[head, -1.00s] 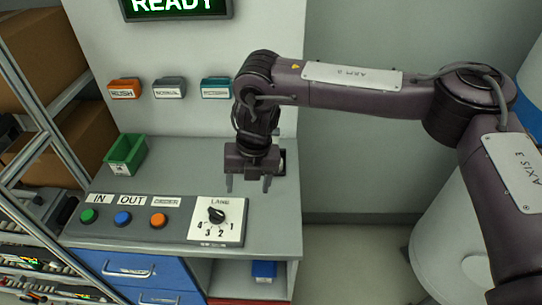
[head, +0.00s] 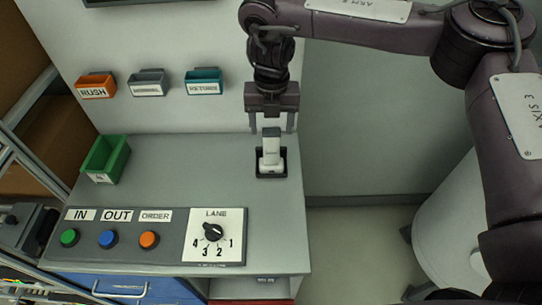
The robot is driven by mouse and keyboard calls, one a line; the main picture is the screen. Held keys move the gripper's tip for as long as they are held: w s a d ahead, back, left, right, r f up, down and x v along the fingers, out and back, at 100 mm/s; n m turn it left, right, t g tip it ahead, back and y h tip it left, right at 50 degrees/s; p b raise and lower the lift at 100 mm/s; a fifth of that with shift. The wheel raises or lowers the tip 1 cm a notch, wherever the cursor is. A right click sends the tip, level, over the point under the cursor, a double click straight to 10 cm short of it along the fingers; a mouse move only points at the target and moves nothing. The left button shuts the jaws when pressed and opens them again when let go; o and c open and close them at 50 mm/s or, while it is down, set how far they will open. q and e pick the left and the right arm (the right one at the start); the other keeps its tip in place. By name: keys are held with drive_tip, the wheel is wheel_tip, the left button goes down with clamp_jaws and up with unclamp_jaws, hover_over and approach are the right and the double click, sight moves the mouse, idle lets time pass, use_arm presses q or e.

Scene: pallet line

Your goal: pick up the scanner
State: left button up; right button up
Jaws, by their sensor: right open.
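The scanner (head: 271,147) is white and grey and stands upright in a black holder (head: 271,174) at the right side of the grey counter, in the head view. My right gripper (head: 271,128) is open and points down. Its two fingers show on either side of the scanner's top in the picture. I cannot tell whether they touch it. My left gripper is not in view.
A green bin (head: 105,159) stands at the counter's left. A control panel (head: 152,236) with coloured buttons and a lane dial lies along the front. Orange, grey and teal trays (head: 203,81) hang on the wall. The counter's middle is clear.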

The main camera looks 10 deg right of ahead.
sight(271, 131)
wheel_tip(271, 131, down, 4)
drive_tip(key=shift+w+r+p, duration=0.1)
drive_tip(key=shift+r+p, duration=0.15)
drive_tip(key=shift+p, duration=0.35)
drive_tip(key=shift+f, duration=0.6)
drive_tip(key=c, duration=0.9)
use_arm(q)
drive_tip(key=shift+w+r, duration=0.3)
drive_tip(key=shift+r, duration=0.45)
use_arm(e)
clamp_jaws()
